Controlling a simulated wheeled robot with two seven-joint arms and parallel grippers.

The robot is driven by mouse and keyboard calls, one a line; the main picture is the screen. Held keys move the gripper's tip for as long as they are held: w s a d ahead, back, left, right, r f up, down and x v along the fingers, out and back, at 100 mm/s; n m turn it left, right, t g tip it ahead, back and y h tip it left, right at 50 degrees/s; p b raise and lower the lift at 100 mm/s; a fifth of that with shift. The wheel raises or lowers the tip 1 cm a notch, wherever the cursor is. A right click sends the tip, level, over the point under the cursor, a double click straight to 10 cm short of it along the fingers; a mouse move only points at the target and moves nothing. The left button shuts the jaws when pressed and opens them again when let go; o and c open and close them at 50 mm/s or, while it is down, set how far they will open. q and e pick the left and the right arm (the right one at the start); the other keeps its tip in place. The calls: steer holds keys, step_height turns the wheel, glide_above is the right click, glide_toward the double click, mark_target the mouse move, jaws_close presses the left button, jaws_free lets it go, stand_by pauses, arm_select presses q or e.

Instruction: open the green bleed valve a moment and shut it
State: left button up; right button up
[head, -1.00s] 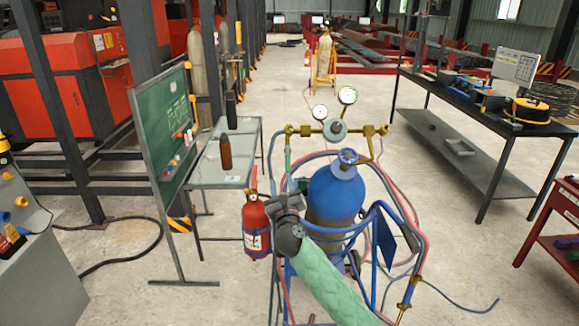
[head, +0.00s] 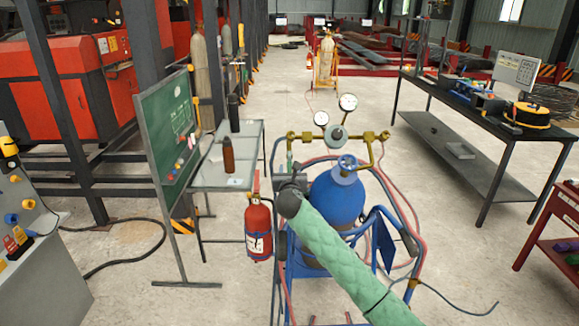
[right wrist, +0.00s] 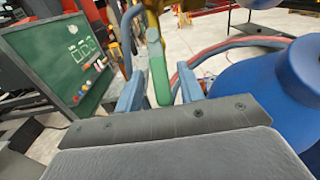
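The gas rig has a blue cylinder (head: 337,200) under a brass manifold (head: 305,137) with two round gauges. The green bleed valve (right wrist: 158,79) shows in the right wrist view as an upright green piece below a brass fitting. In the head view it is a small green bit (head: 290,161) below the manifold's left end, partly hidden. My right gripper (head: 297,174) is at the valve, left of the cylinder. In the right wrist view its two blue-grey fingers (right wrist: 161,77) stand apart on either side of the green piece, with gaps visible. My left gripper is not in view.
Red and blue hoses (head: 408,215) loop around the rig's blue frame. A fire extinguisher (head: 258,228) hangs at its left. A green board (head: 166,128) and small table (head: 215,178) stand further left. A dark workbench (head: 470,160) is at the right, with open floor between.

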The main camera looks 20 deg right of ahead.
steer(key=shift+w+d, duration=0.2)
steer(key=shift+w, duration=0.4)
steer(key=shift+c, duration=0.5)
jaws_close()
